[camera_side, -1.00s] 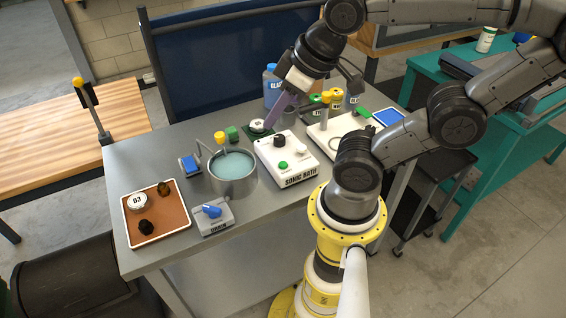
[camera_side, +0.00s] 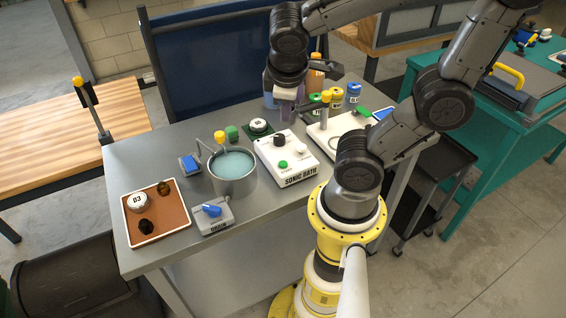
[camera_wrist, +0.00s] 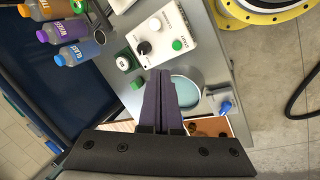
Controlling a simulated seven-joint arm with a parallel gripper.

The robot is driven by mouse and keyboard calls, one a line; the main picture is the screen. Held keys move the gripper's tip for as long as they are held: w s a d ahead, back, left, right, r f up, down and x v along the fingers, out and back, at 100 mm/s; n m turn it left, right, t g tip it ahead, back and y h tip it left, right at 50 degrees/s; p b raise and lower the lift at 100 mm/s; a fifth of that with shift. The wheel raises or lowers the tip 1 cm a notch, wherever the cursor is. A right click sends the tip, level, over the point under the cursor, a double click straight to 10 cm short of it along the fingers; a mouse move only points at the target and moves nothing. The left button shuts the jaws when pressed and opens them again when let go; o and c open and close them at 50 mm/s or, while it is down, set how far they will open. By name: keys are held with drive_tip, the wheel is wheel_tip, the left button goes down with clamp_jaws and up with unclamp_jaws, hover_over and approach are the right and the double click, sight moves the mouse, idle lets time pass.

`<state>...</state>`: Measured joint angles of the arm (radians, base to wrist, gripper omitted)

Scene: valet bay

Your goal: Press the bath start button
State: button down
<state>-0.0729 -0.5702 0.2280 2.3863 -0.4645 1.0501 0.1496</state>
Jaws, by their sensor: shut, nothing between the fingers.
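The white control box labelled "SONIC BATH" (camera_side: 290,176) sits on the grey bench, and also shows in the wrist view (camera_wrist: 181,57). Its top carries a round green button (camera_side: 283,164), a black knob (camera_side: 280,140) and a white knob (camera_side: 300,149). The green button is in clear view in the wrist view (camera_wrist: 177,44). My gripper (camera_side: 285,118) is above the bench behind the box, apart from the button. In the wrist view its purple fingers (camera_wrist: 159,74) are together and empty. The round metal bath (camera_side: 232,184) with blue-green liquid stands left of the box.
A drain box with a blue handle (camera_side: 222,224) and a brown tray (camera_side: 172,222) are at front left. A white disc on a green base (camera_side: 258,125) is behind the box. Several bottles and a white board (camera_side: 322,142) stand at right and back.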

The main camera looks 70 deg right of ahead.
sight(283, 165)
wheel_tip(283, 165, down, 6)
drive_tip(key=w+d+n+g+h, duration=0.2)
drive_tip(key=n+h, duration=0.2)
drive_tip(key=n, duration=0.1)
drive_tip(key=shift+w+d+f+g, duration=0.2)
drive_tip(key=shift+d+f+g, duration=0.1)
drive_tip(key=shift+g, duration=0.1)
drive_tip(key=shift+f, duration=4.35)
drive_tip(key=shift+f, duration=0.4)
drive_tip(key=shift+f, duration=0.4)
drive_tip(key=shift+r, duration=0.85)
